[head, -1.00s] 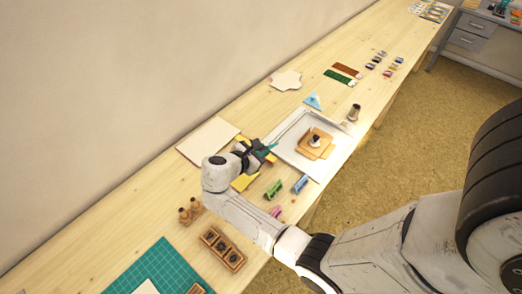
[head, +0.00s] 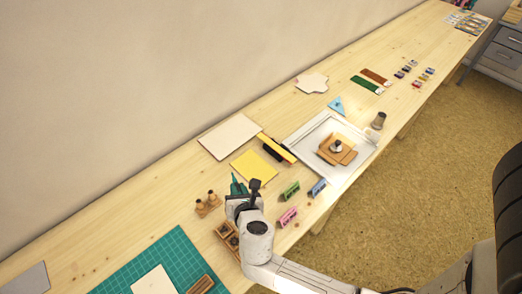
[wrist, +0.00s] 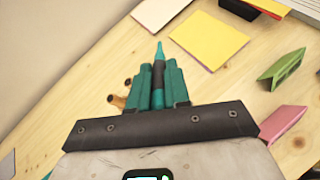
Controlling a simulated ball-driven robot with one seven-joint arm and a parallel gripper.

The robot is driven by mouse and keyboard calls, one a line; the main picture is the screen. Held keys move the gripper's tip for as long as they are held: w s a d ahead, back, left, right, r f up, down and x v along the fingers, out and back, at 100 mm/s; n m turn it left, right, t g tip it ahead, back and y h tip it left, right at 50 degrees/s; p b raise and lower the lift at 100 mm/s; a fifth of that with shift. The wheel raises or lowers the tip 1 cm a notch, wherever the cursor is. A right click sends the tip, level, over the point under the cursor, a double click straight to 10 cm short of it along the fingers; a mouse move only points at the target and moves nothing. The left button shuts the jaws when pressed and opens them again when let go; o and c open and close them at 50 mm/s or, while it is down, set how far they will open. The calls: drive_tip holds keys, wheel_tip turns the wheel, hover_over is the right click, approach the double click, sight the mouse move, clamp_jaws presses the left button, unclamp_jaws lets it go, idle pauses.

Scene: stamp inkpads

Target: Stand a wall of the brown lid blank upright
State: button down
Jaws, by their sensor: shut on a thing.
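The brown lid blank (head: 350,158) lies in a white tray (head: 300,150) in the head view. A small knobbed weight (head: 336,147) sits on its middle. Some of its flaps look darker, but I cannot tell how far any wall is raised. My gripper (head: 238,184) is apart from the blank, to the left and nearer, above the table by the wooden stamp holder. In the wrist view my teal fingers (wrist: 160,88) are shut on a slim teal tool with a dark band (wrist: 158,72). Its pointed tip faces away from me.
Green (head: 290,192), pink (head: 287,217) and blue (head: 317,187) blocks stand near the front edge. A green cutting mat (head: 150,265) is at lower left.

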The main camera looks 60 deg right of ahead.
drive_tip(key=w+a+n+t+y, duration=0.2)
drive_tip(key=a+n+y, duration=0.5)
drive_tip(key=a, duration=0.3)
drive_tip(key=shift+w+a+f+n+t+y, duration=0.2)
drive_tip(key=shift+a+f+n+t+y, duration=0.1)
drive_tip(key=shift+a+f, duration=0.05)
